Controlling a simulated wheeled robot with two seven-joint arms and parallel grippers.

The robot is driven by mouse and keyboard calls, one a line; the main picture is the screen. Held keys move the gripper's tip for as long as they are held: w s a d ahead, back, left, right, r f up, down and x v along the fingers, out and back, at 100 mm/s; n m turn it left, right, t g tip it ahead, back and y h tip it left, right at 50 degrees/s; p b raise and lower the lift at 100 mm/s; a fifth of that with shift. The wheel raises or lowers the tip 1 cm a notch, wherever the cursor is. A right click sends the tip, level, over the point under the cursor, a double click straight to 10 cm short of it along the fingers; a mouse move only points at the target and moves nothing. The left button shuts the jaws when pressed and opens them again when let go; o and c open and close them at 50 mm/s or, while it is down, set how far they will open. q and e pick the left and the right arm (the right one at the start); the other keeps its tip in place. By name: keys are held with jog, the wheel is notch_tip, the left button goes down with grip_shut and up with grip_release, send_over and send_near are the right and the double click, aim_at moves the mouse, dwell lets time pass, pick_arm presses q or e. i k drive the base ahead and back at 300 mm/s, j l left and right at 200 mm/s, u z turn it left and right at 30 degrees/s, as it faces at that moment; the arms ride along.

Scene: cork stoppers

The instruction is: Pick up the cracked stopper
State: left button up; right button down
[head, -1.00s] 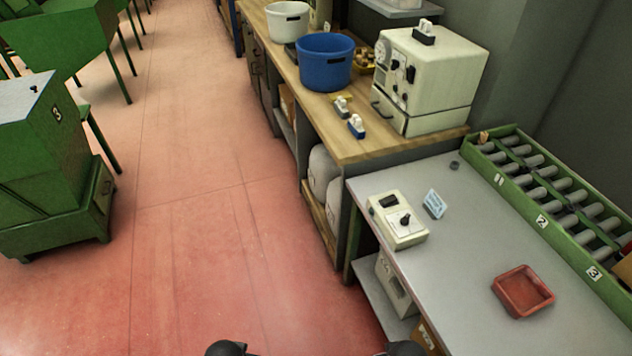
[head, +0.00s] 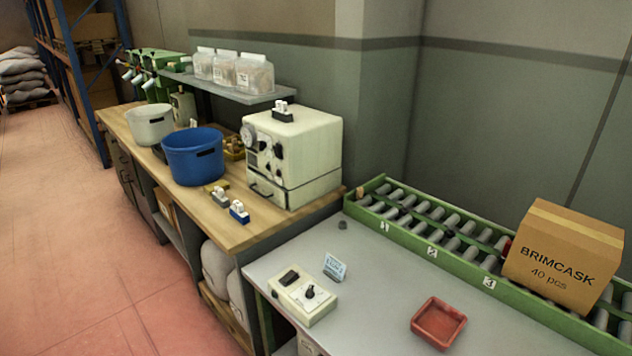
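I cannot make out a cracked stopper for certain. A small brown cork-like piece (head: 364,198) sits at the far left end of the green roller conveyor (head: 413,236); it is too small to show a crack. Several small brown pieces, possibly stoppers, lie in a yellow tray (head: 234,148) behind the blue bucket (head: 193,157), partly hidden by it. A red tray (head: 439,322) on the grey table (head: 379,290) looks empty. Neither of my grippers is in view.
A cream machine (head: 293,155) stands on the wooden bench (head: 236,233). A cream control box (head: 303,298), a blue-and-white sign (head: 334,267) and a small dark round piece (head: 342,225) are on the grey table. A BRIMCASK carton (head: 563,257) sits on the conveyor. Red floor lies open at left.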

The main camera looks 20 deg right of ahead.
aim_at(359, 195)
jog(key=j+z, duration=0.1)
jog(key=z, duration=0.85)
